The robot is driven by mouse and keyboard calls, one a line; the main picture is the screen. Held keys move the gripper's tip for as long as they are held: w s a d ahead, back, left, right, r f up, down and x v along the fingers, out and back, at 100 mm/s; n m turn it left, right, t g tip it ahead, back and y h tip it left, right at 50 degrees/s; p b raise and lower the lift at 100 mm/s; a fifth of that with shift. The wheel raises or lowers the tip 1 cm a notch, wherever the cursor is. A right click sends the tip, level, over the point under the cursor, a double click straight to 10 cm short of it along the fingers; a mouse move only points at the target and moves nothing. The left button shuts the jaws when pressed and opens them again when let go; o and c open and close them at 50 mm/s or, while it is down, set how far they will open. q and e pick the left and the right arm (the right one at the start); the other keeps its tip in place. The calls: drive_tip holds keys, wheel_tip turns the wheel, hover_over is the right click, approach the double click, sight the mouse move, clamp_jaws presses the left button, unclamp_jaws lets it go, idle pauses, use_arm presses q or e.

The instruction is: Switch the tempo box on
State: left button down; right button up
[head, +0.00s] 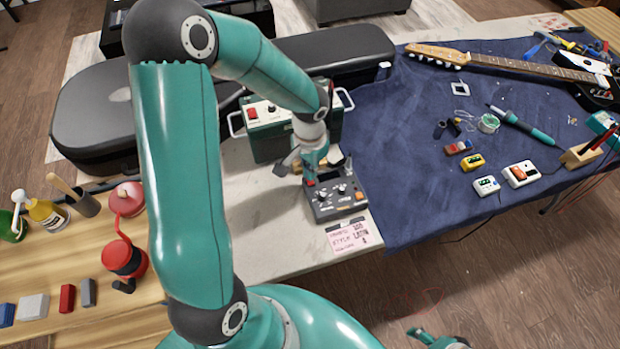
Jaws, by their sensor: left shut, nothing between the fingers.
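The tempo box (325,209) is a dark grey box with several knobs and small switches on top and an orange button at its lower right. It lies on the pale worktop, just left of the blue mat. My left gripper (310,180) is shut and empty, pointing down at the back left corner of the tempo box. It hides that corner, and I cannot tell whether the tips touch it. A pink note (355,237) in front of the box reads tempo 108 and a Latin style.
A dark green unit (262,142) with side handles stands close behind my left gripper. The blue mat (400,190) holds a guitar neck (520,68), a white box with a red switch (521,174) and a yellow box (472,162). A wooden bench (60,262) lies left.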

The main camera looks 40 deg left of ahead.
use_arm(q)
drive_tip(key=shift+f+b, duration=0.35)
drive_tip(key=shift+f, duration=0.05)
drive_tip(key=shift+r, duration=0.15)
drive_tip(key=shift+r+p, duration=2.5)
drive_tip(key=shift+r, duration=0.95)
